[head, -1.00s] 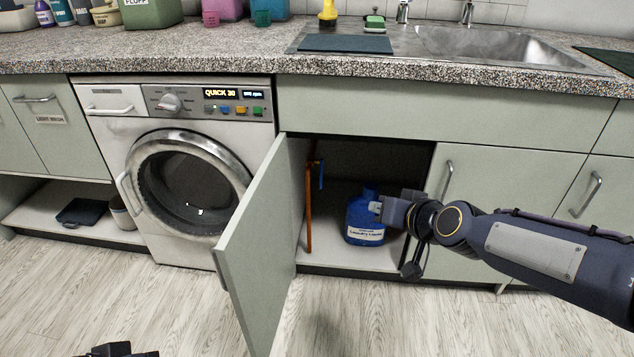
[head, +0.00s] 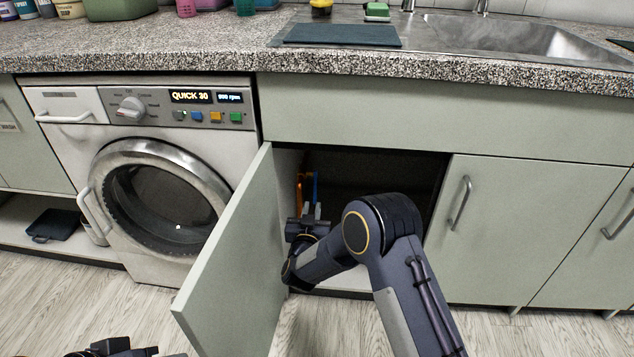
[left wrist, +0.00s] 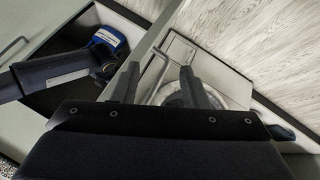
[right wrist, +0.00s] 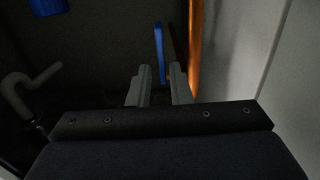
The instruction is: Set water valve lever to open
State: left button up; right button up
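The blue valve lever (head: 316,187) hangs upright beside the orange pipe (head: 299,184) inside the open sink cabinet. In the right wrist view the lever (right wrist: 159,50) stands ahead of my right gripper (right wrist: 160,72), its lower end showing in the gap between the fingertips. The orange pipe (right wrist: 195,50) is just right of it. My right gripper (head: 308,213) is open; I cannot tell whether it touches the lever. My left gripper (left wrist: 160,78) is open and empty, outside the cabinet; part of it shows at the lower left of the head view (head: 110,348).
The open cabinet door (head: 230,255) stands close to the left of my right arm. A washing machine (head: 150,180) is left of it. A grey pipe (right wrist: 18,95) is at left.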

aim_at(314, 193)
jog(key=w+b, duration=0.1)
jog(key=w, duration=0.3)
jog(key=w+d+b, duration=0.1)
jog(key=w, duration=0.1)
jog(key=shift+w+d+f+b, duration=0.1)
jog(key=shift+w+f+b, duration=0.15)
jog(key=shift+b, duration=0.1)
jog(key=shift+w+d+r, duration=0.15)
jog(key=shift+w, duration=0.55)
grip_shut()
